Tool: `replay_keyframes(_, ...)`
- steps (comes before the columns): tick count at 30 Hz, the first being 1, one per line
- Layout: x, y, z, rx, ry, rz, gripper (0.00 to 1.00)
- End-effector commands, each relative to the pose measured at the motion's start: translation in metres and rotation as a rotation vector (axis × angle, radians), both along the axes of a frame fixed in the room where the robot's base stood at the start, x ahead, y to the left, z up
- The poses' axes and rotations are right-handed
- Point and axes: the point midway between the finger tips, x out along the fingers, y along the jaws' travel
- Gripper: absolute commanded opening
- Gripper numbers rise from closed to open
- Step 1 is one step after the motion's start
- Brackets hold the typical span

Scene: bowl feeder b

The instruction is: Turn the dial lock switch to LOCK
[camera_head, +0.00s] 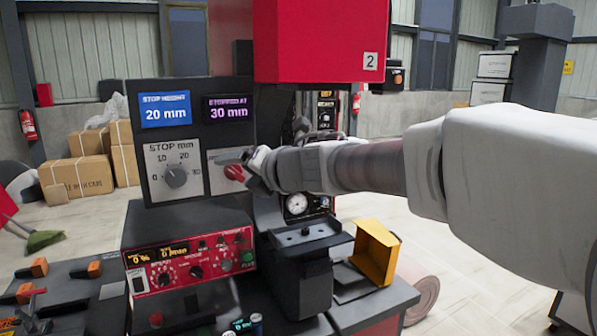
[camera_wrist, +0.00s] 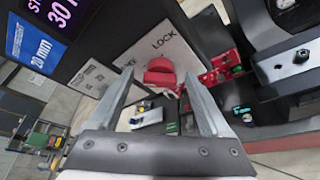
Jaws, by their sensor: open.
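The dial lock switch (camera_head: 234,173) is a red knob on a white plate, right of the grey STOP mm dial (camera_head: 175,176). My gripper (camera_head: 246,165) is in front of this plate and hides part of it in the head view. In the wrist view the red switch (camera_wrist: 160,72) shows between the tips of my two open fingers, beyond them. The word LOCK (camera_wrist: 163,42) is printed on the plate beside the switch. The jaws hold nothing. I cannot tell whether a fingertip touches the knob, or exactly where the knob points.
Above the dials are a blue STOP HEIGHT 20 mm display (camera_head: 166,110) and a purple 30 mm display (camera_head: 229,112). A red control panel (camera_head: 190,262) sits below. A red machine head (camera_head: 320,40) hangs above my arm. A yellow bin (camera_head: 375,252) stands at lower right.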

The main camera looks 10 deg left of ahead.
Motion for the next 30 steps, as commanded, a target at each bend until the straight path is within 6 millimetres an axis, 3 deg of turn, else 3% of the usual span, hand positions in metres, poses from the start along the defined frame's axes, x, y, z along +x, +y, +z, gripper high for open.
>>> replay_keyframes(2, -0.0001, -0.0002, 0.0000, 0.000, 0.000, 0.000, 0.73)
replay_keyframes(14, -0.0002, -0.0004, 0.0000, 0.000, 0.000, 0.000, 0.01)
replay_keyframes(30, 0.0006, -0.0017, -0.0034, 0.132, 0.082, -0.001, 0.00)
